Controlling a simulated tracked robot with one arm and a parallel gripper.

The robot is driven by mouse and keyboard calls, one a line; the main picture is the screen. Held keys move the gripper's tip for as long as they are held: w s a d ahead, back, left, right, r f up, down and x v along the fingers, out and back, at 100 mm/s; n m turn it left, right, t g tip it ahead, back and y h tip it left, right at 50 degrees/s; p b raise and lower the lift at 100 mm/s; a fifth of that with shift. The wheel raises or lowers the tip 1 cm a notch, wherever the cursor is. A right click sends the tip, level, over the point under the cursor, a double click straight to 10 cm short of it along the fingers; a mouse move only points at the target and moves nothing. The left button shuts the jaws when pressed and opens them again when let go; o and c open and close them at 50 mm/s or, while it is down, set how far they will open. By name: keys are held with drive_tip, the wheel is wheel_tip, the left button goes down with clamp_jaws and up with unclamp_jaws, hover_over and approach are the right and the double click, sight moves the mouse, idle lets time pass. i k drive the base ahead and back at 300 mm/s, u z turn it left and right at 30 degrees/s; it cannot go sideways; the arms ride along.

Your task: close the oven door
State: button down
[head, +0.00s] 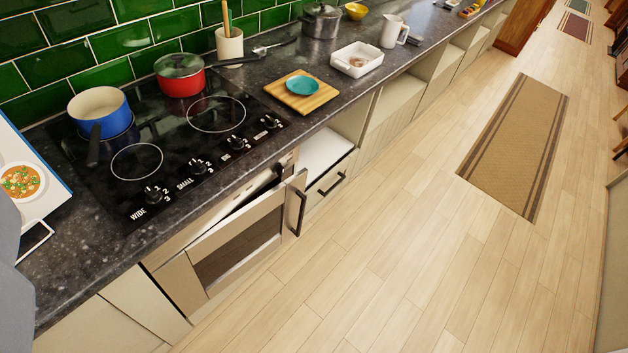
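The oven door (240,243) is in the lower middle of the head view, in the cabinet front below the hob. It has a pale frame and a dark window. It stands ajar, with a dark wedge-shaped gap between its top edge and the oven front (270,184), wider toward the right. A dark upright handle (297,211) is at its right end. My gripper is not in view, so its place relative to the door cannot be told.
The black hob (160,165) bears a blue pot (100,108) and a red pot (181,80). A cutting board (315,101) with a teal plate lies on the counter. A drawer (328,187) is right of the door. The wood floor (390,260) before it is clear; a rug (517,145) lies farther off.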

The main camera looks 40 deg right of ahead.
sight(194, 276)
drive_tip(key=z, duration=0.3)
drive_tip(key=i, duration=1.2)
drive_tip(key=u, duration=0.05)
